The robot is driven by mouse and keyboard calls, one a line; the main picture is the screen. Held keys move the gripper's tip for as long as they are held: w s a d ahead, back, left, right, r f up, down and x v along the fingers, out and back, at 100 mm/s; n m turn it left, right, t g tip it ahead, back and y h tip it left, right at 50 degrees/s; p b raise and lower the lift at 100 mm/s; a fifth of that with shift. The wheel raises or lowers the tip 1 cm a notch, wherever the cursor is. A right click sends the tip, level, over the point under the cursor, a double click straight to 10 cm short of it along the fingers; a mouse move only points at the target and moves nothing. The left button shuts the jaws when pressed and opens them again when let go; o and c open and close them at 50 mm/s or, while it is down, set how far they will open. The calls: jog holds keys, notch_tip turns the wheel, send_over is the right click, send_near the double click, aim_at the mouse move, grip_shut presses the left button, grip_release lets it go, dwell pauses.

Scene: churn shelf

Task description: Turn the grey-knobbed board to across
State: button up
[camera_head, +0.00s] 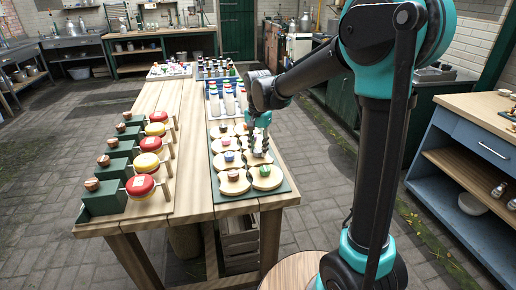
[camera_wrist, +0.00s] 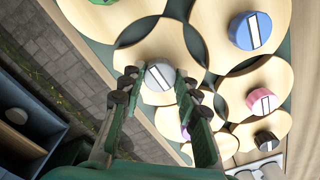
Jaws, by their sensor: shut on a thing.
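In the wrist view the grey knob (camera_wrist: 160,75) sits on a round pale wooden board (camera_wrist: 150,48). My gripper (camera_wrist: 158,82) has one finger on each side of the knob and is shut on it. The knob's pale stripe is partly visible; its exact angle is hard to tell. In the head view my gripper (camera_head: 259,138) points down over the right side of a green tray (camera_head: 286,190); the grey knob is hidden there behind the gripper and arm.
Red and yellow round pieces (camera_head: 140,185) stand on the table's left. White-bodied bottles (camera_head: 229,102) stand behind the tray. A bare wooden strip (camera_head: 185,150) lies between.

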aim_at(258, 150)
jog(key=n, duration=0.3)
jog(key=shift+n, duration=0.4)
jog(key=n, duration=0.9)
jog(key=shift+n, duration=2.2)
jog(key=o, duration=1.2)
jog(key=shift+c, duration=0.2)
notch_tip(258, 150, up, 12)
